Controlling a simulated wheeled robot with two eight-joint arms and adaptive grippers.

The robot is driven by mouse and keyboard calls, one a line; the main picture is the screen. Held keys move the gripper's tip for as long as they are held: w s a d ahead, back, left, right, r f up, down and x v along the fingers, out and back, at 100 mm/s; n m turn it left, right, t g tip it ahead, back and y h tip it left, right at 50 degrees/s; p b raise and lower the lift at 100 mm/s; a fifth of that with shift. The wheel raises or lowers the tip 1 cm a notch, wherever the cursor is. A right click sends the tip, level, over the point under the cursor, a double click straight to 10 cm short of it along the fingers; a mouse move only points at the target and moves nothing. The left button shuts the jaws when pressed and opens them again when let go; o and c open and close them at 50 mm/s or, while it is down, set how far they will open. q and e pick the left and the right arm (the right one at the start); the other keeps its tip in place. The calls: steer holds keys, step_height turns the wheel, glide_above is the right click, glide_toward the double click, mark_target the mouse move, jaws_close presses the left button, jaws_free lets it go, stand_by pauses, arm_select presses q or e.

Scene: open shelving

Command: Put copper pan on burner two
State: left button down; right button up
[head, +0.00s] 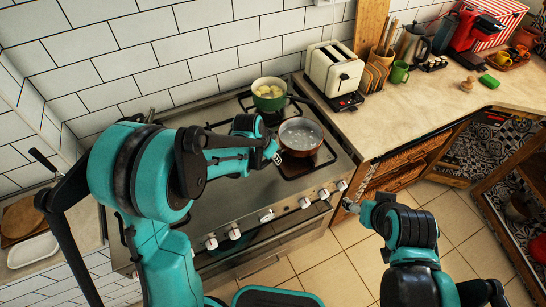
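No pan handle shows clearly. My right gripper (350,206) is in front of the stove's right front corner, away from the pan and holding nothing visible. Burner numbers are not readable.
A green pot (269,103) with yellowish food stands on the back right burner. My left arm covers much of the stove's left side. A toaster (333,70) stands right of the stove, with utensils, mugs and a kettle (412,46) beyond. The counter's front is clear.

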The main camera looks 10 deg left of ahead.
arm_select(q)
steer(key=shift+f+b, duration=0.5)
steer(key=shift+f, duration=0.05)
steer(key=c, duration=1.3)
jaws_free()
steer(key=shift+c, duration=0.2)
steer(key=v, duration=1.2)
steer(key=shift+s, duration=0.1)
steer(key=shift+s, duration=0.1)
steer(key=s+a+n+t+y+b, duration=0.1)
steer(key=s+a+n, duration=0.2)
steer(key=s, duration=0.5)
steer(key=s+a+n+t+y+b, duration=0.1)
steer(key=s+a+n+t, duration=0.1)
steer(key=s, duration=0.7)
steer(key=shift+a+n+t, duration=0.3)
steer(key=shift+a+n, duration=0.6)
